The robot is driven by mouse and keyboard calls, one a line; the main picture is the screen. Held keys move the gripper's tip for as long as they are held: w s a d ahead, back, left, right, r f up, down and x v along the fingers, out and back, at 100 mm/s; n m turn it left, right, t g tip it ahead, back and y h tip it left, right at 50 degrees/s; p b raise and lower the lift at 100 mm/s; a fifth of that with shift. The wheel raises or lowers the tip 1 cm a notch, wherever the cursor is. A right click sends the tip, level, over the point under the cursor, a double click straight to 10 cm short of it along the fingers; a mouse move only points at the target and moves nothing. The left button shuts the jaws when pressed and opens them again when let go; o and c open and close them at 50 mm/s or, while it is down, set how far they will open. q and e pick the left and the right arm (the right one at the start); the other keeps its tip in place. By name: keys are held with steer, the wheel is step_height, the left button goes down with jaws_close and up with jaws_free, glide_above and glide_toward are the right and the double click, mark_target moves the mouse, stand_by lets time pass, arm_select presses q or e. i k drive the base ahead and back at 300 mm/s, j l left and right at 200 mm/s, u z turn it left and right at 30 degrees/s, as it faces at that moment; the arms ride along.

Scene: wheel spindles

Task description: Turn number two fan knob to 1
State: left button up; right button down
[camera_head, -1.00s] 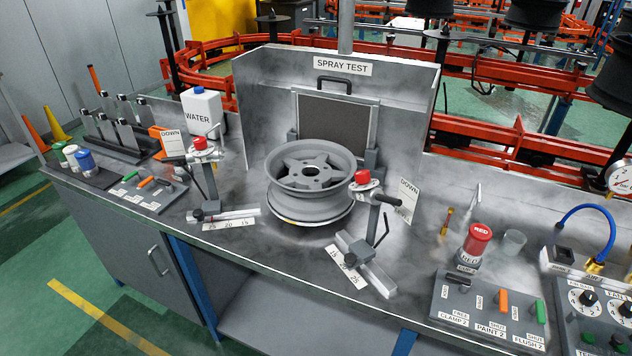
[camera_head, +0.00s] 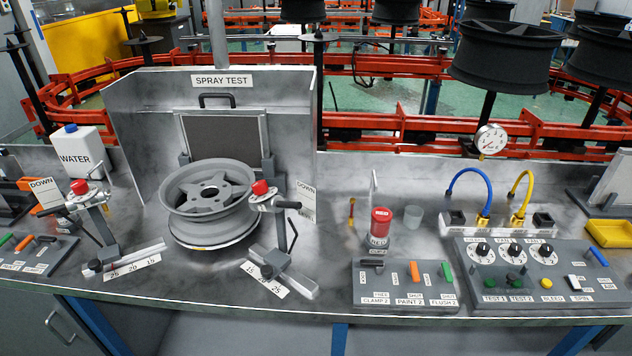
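A dark control panel (camera_head: 560,292) on the right of the bench carries three round black knobs on white dials in a row. They are the left knob (camera_head: 482,250), the middle knob (camera_head: 513,250) and the right knob (camera_head: 545,251). The small labels above them are too blurred to read surely, so I cannot tell from the print which is fan two. The pointer settings are also too small to read. Neither of my grippers is in view.
Left of the panel stands a lever box (camera_head: 405,285) with a red-capped bottle (camera_head: 380,226) behind it. A blue hose (camera_head: 467,180) and yellow hose (camera_head: 525,190) rise behind the knobs, near a pressure gauge (camera_head: 490,140). A wheel (camera_head: 208,200) sits at the spray booth.

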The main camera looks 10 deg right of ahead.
mark_target(546, 250)
steer(key=z, duration=1.8)
steer(key=i+l+z, duration=0.1)
steer(key=z, duration=0.35)
steer(key=i+l+z, duration=0.1)
steer(key=z, duration=0.4)
steer(key=i+j, duration=0.05)
